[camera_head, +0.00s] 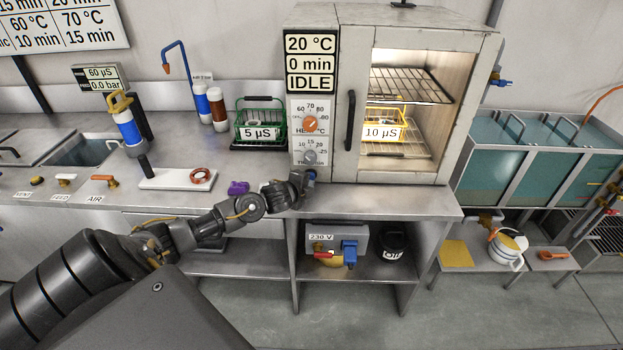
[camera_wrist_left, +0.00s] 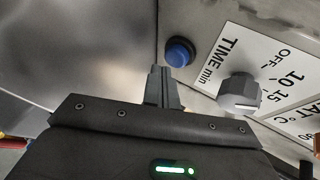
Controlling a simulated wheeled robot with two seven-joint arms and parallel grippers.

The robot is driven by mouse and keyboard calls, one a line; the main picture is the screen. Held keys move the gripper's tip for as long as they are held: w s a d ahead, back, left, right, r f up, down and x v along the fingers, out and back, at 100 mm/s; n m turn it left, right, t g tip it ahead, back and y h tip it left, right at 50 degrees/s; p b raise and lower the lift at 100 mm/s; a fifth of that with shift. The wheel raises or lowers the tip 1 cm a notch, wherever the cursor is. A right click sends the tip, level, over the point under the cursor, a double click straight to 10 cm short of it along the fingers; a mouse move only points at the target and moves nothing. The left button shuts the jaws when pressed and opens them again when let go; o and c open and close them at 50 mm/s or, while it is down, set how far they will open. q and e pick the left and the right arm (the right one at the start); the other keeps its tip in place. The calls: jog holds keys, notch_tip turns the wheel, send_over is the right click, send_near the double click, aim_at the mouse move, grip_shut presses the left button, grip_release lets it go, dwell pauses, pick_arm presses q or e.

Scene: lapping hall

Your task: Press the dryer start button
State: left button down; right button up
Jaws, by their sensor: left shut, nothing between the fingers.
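The dryer (camera_head: 409,20) stands on the bench, with a display reading 20 °C, 0 min, IDLE (camera_head: 311,63). A yellow basket marked 10 µS (camera_head: 384,131) is inside it. On its front are an orange temperature knob (camera_head: 310,124) and a grey time knob (camera_head: 309,157). The blue button (camera_wrist_left: 180,52) is below the time knob (camera_wrist_left: 240,91) on the panel. My left gripper (camera_head: 304,176) is shut and empty, right at the button. In the left wrist view its fingertips (camera_wrist_left: 163,72) are beside the button; I cannot tell whether they touch it. My right gripper is not in view.
A green basket marked 5 µS (camera_head: 260,133) stands left of the dryer. A purple item (camera_head: 238,188) and a white board (camera_head: 178,178) lie on the bench. A 230 V box (camera_head: 337,241) sits on the shelf below. Teal tanks (camera_head: 530,150) stand at right.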

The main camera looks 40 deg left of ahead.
pick_arm(q)
jog(key=shift+a, duration=0.1)
jog(key=shift+w+a, duration=0.15)
jog(key=shift+w, duration=0.15)
jog(key=shift+w+a, duration=0.35)
dwell(1.1)
jog(key=shift+s+d, duration=0.1)
jog(key=shift+s+d+p, duration=0.35)
jog(key=shift+s+d, duration=0.15)
jog(key=shift+s, duration=0.1)
jog(key=shift+s+d, duration=0.15)
jog(key=shift+s, duration=0.1)
jog(key=shift+s+d+p, duration=0.3)
jog(key=shift+s+d, duration=0.4)
jog(key=shift+s, duration=0.2)
jog(key=shift+s+d+p, duration=0.25)
jog(key=shift+s+d, duration=0.4)
jog(key=shift+s, duration=0.2)
